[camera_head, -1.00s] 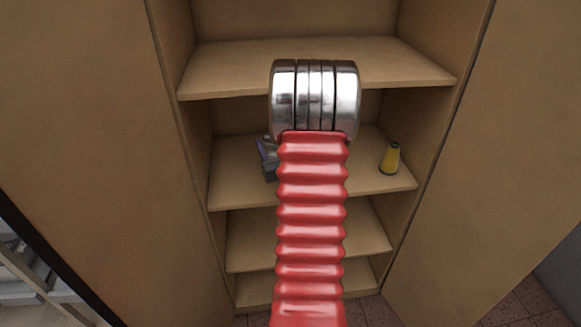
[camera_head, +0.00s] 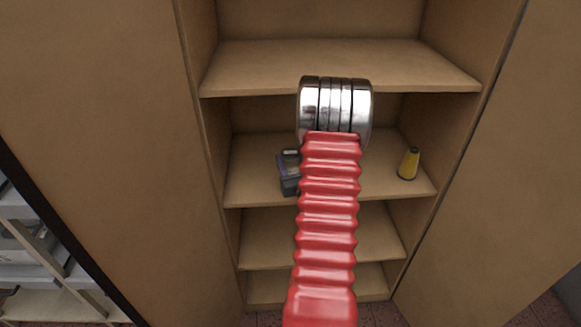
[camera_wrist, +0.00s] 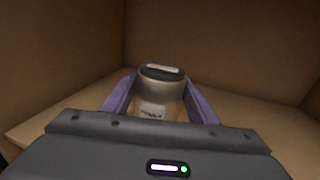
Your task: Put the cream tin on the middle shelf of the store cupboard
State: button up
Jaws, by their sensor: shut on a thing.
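The cream tin (camera_wrist: 155,95) is pale with a dark top and a small label, and it stands upright between the two purple fingers of my gripper (camera_wrist: 158,105) in the wrist view. The fingers are shut on it. In the head view my gripper (camera_head: 290,178) shows as a dark shape at the second visible shelf (camera_head: 258,180) of the store cupboard (camera_head: 238,70), partly hidden behind my red arm. I cannot tell whether the tin touches the shelf.
A higher shelf (camera_head: 430,70) lies above, and two lower shelf boards look empty where visible. Open cupboard doors flank both sides.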

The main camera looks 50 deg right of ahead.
jog(key=shift+f, duration=1.4)
jog(key=o, duration=1.3)
jog(key=shift+f, duration=0.1)
jog(key=shift+s+a, duration=0.25)
jog(key=shift+s, duration=0.2)
jog(key=v, duration=1.1)
